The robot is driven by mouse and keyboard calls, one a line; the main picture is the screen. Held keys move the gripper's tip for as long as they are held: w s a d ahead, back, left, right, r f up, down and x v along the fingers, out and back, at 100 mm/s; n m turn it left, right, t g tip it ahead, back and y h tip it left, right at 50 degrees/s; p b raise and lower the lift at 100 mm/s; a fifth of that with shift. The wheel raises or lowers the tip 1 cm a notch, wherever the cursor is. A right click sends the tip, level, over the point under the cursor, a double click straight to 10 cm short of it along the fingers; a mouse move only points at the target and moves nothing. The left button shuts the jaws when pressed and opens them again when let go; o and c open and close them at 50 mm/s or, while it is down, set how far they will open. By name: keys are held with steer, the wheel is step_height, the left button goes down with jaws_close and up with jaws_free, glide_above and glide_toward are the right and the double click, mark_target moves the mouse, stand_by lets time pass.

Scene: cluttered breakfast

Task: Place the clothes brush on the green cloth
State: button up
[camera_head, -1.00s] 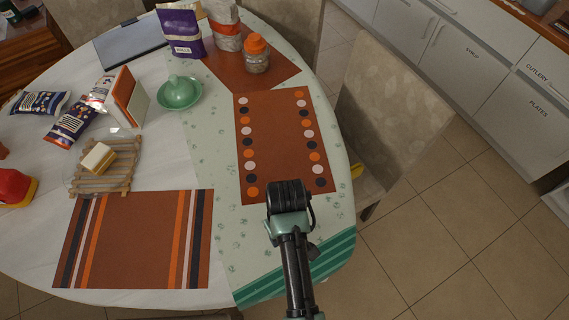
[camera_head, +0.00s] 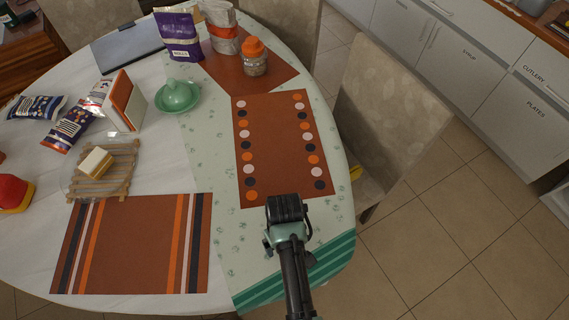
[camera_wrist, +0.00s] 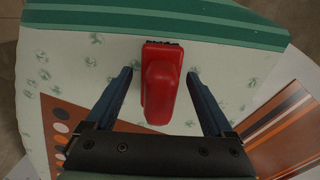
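The clothes brush (camera_wrist: 161,85) is red with a dark bristle edge. In the wrist view it lies over the pale green cloth (camera_wrist: 75,62), which has a leaf pattern and dark green stripes at one end. My gripper (camera_wrist: 160,74) is open, with one finger on each side of the brush and a gap on both sides. In the head view my gripper (camera_head: 287,210) is above the cloth (camera_head: 215,190), near its striped end. There the brush is hidden by my gripper. I cannot tell whether any part of it is off the surface.
A brown dotted placemat (camera_head: 280,145) lies on the cloth beyond my gripper. A striped placemat (camera_head: 140,245) lies to the left. A green lidded dish (camera_head: 178,97), an orange-lidded jar (camera_head: 254,58) and bags stand farther back. A chair (camera_head: 390,125) stands at the right.

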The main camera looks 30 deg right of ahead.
step_height(320, 180, up, 12)
steer(key=shift+r+p, duration=0.2)
steer(key=shift+p, duration=0.25)
steer(key=w+r+t+h, duration=0.2)
steer(key=w+r+t, duration=0.7)
steer(key=w+r, duration=0.8)
steer(key=w+a+r+t, duration=0.2)
steer(key=r+t, duration=0.1)
steer(key=r, duration=0.6)
steer(key=w+a+r+t, duration=0.1)
steer(key=a+r+t, duration=0.15)
steer(key=r, duration=0.65)
steer(key=s+a+r+t, duration=0.2)
steer(key=s+r+t, duration=0.2)
steer(key=r, duration=0.6)
steer(key=s+a+r+t+y, duration=0.1)
steer(key=s+r+t, duration=0.3)
steer(key=r, duration=0.6)
steer(key=s+a+r+t+y, duration=0.1)
steer(key=s+a+r+t, duration=0.2)
steer(key=r, duration=0.7)
steer(key=s+t, duration=0.2)
steer(key=s, duration=0.1)
steer(key=shift+s+a+r, duration=0.2)
steer(key=shift+a+r, duration=0.1)
steer(key=shift+a, duration=0.05)
